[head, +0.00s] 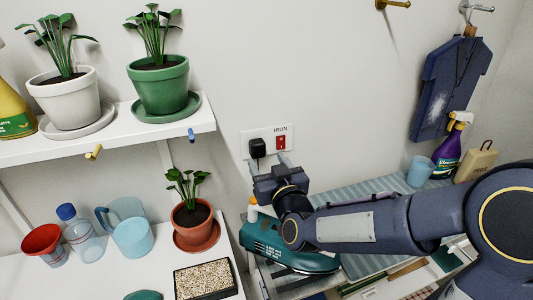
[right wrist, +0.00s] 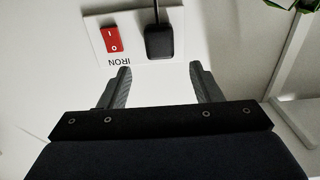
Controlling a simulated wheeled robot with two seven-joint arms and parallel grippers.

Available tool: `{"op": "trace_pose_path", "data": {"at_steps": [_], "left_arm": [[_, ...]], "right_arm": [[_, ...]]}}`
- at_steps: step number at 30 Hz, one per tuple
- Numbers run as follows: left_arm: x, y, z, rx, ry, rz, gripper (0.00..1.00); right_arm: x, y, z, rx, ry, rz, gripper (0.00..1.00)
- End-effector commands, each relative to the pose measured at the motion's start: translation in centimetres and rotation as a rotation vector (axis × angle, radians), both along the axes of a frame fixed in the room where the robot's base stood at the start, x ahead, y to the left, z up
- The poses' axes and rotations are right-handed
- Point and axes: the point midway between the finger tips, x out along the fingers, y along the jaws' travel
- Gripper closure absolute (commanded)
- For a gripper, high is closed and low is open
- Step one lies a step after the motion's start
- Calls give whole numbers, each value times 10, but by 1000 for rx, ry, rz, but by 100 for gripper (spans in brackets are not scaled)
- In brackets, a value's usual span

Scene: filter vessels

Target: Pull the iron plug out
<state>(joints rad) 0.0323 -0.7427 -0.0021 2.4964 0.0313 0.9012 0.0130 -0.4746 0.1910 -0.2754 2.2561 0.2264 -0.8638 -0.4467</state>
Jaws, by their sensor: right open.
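The black iron plug (head: 257,148) sits in the white wall socket plate (head: 248,137) labelled IRON, beside a red switch (head: 281,142). In the right wrist view the plug (right wrist: 159,41) has its cord running to the top edge, and the red switch (right wrist: 112,32) is to its left. My right gripper (head: 268,166) is just below the plate. Its two fingers (right wrist: 160,76) are open and empty, pointing toward the plug, which is ahead of them and not between them. The teal iron (head: 283,246) lies on the board below, partly hidden by my right arm. My left gripper is not in view.
A striped ironing board (head: 385,197) holds a blue cup (head: 421,171), a purple spray bottle (head: 450,150) and a tan bottle (head: 476,162). Shelves with potted plants (head: 163,80), a funnel (head: 42,243) and a jug (head: 131,237) stand left. A dark garment (head: 446,88) hangs right.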

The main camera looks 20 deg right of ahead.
Motion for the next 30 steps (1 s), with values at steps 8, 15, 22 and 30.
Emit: {"op": "trace_pose_path", "data": {"at_steps": [8, 15, 22, 30], "left_arm": [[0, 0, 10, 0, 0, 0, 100], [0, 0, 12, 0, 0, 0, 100], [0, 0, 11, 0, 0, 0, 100], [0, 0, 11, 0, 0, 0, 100]], "right_arm": [[45, 1, 1, 0, 4, 0, 42], [60, 2, 0, 2, 2, 1, 42], [60, 2, 0, 2, 2, 1, 43], [60, 2, 0, 2, 2, 1, 78]]}}
